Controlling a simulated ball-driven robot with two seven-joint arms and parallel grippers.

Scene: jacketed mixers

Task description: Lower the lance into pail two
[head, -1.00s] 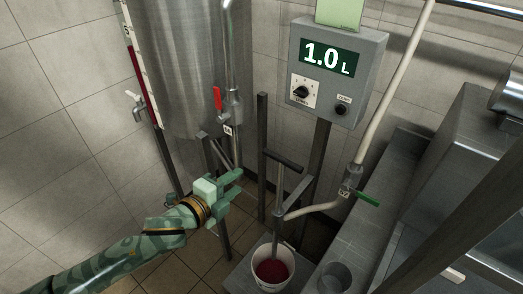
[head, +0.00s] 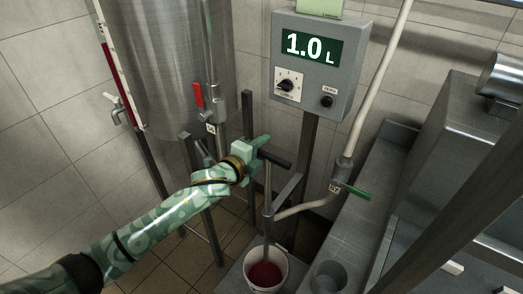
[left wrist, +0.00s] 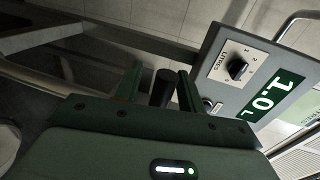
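The lance (head: 267,200) is an upright grey rod with a dark crossbar handle (head: 275,158) on top. A pale hose joins it from the right. Its lower end overlaps the mouth of a white pail (head: 249,277) with dark red contents; I cannot tell how deep it reaches. No number shows on the pail. My left gripper (head: 260,150) is at the left end of the handle. In the left wrist view, the fingers of my left gripper (left wrist: 158,88) are apart, with the dark handle end (left wrist: 163,90) between them and a gap beside it. My right gripper is not in view.
A grey box (head: 322,75) reading 1.0 L stands on a post behind the handle. A steel tank (head: 160,65) with a red-handled valve (head: 198,97) is at the left. A green-handled valve (head: 352,190) and an empty round holder (head: 329,275) are right of the lance.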

